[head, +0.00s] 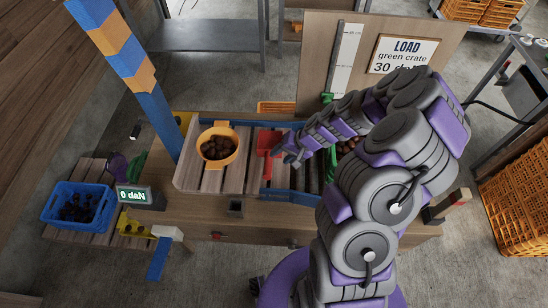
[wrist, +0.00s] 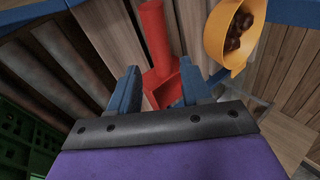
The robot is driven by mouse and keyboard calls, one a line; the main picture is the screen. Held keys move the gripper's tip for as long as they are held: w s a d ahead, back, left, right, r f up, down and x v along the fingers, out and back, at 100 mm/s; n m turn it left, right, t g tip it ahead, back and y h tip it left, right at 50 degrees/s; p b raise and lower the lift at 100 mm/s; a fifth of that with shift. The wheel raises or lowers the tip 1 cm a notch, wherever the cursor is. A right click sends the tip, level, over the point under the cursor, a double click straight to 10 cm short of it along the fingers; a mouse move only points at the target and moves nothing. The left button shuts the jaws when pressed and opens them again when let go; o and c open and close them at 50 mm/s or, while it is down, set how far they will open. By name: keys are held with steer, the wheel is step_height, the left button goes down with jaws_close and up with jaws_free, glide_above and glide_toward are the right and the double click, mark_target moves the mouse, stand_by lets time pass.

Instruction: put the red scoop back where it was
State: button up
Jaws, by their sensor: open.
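The red scoop (head: 265,143) lies on the wooden slats in the middle of the bench, right of the orange bowl. In the wrist view the scoop (wrist: 154,42) extends upward, its wider end (wrist: 163,88) between my fingertips. My gripper (head: 281,152) is open and close at the scoop's right side in the head view. Its two blue fingers also show in the wrist view (wrist: 160,90), apart, with no grip on the scoop visible. Whether a finger touches the scoop I cannot tell.
An orange bowl (head: 232,158) of chestnuts stands left of the scoop. A green crate (head: 331,168) is mostly hidden behind my arm; it shows in the wrist view (wrist: 22,130). A blue crate (head: 62,219) stands far left, beside a display (head: 134,196) reading 0 daN. A striped post (head: 125,60) rises nearby.

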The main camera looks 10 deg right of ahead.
steer(key=s+a+r+n+g+h, duration=0.1)
steer(key=s+a+r+n+g, duration=0.15)
steer(key=s+r, duration=0.5)
steer(key=s+a+r+n+g, duration=0.15)
steer(key=s+a+r, duration=0.3)
steer(key=r, duration=0.65)
steer(key=s+d+r+h, duration=0.1)
steer(key=s+r, duration=0.1)
steer(key=s, duration=0.5)
steer(key=s+d+r+h, duration=0.2)
steer(key=s+r, duration=0.1)
steer(key=s, duration=0.3)
steer(key=s+d+r+n+g+h, duration=0.1)
steer(key=s+r+h, duration=0.1)
steer(key=s, duration=0.5)
steer(key=shift+s+d+r, duration=0.25)
steer(key=shift+s+r, duration=0.05)
steer(key=shift+r, duration=0.15)
